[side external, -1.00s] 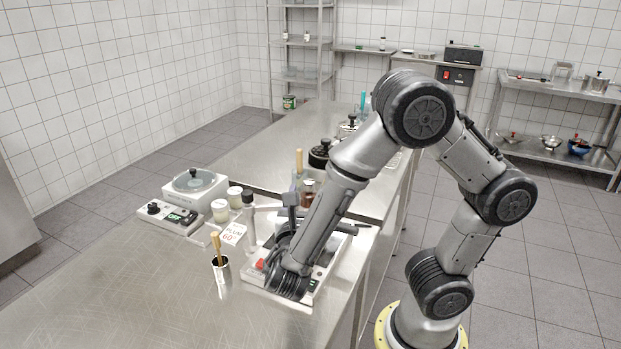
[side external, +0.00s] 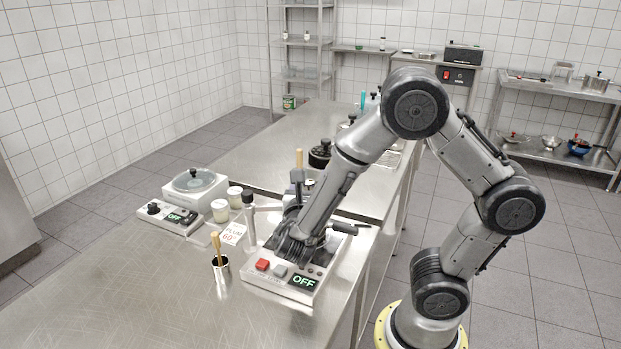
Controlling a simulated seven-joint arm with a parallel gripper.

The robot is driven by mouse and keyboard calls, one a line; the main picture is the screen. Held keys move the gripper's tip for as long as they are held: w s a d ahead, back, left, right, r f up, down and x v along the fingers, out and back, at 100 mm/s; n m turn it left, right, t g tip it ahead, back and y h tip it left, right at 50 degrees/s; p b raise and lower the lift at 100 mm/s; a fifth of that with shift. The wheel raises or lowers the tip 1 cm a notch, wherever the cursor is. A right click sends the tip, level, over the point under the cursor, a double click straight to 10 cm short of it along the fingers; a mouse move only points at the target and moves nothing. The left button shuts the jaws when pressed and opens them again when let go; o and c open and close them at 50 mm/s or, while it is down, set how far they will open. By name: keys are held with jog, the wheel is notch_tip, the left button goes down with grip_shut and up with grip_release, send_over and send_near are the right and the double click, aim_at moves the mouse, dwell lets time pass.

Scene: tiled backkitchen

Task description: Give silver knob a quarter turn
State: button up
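A grey control unit (side external: 262,286) lies on the steel bench, with a red button (side external: 262,265), a grey button (side external: 280,271) and a display reading OFF (side external: 303,281) on its front. Small dark controls (side external: 315,269) sit at its right end. I cannot pick out the silver knob for certain; my arm covers the middle of the unit. My wrist is low over the unit, behind its front panel. My gripper is mostly hidden behind the wrist, and its fingertips do not show clearly, so I cannot tell whether it is open or holds anything.
A silver post (side external: 250,222) stands at the unit's left. Left of it are a metal cup with a wooden-handled tool (side external: 221,270), a PLUM 60 card (side external: 232,234), two jars (side external: 220,211) and a hotplate (side external: 155,209) reading OFF. The bench's front left is clear.

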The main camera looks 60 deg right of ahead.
grip_shut()
jog(key=shift+m+g, duration=0.3)
jog(key=shift+g, duration=0.2)
jog(key=m+g, duration=0.3)
jog(key=g, duration=0.1)
jog(key=s+m+g+y, duration=0.1)
jog(key=m+g, duration=0.2)
jog(key=g, duration=0.2)
jog(key=s+m+g+y, duration=0.1)
jog(key=m+g, duration=0.2)
jog(key=g, duration=0.2)
jog(key=shift+s+a+m, duration=0.15)
jog(key=shift+s+m, duration=0.05)
jog(key=shift+m, duration=0.1)
jog(key=shift+g, duration=0.3)
jog(key=shift+o, duration=0.9)
grip_release()
